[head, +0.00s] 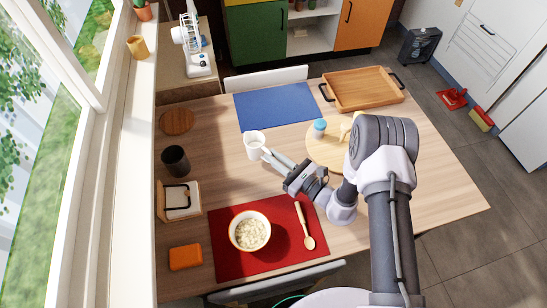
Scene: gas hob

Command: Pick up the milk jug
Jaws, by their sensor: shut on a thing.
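The milk jug, a white vessel (254,146), is near the middle of the wooden table, close to the blue mat's lower edge. It looks upright; I cannot tell whether it touches the table. My gripper (270,157) reaches it from the lower right. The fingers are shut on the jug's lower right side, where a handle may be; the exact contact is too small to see.
A red mat (228,267) holds a bowl (250,231) and a wooden spoon (305,227). A round board (318,153) with a blue-topped shaker (319,127) lies right. A dark cup (176,160) stands left. A wooden tray (362,90) and blue mat (276,106) lie behind.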

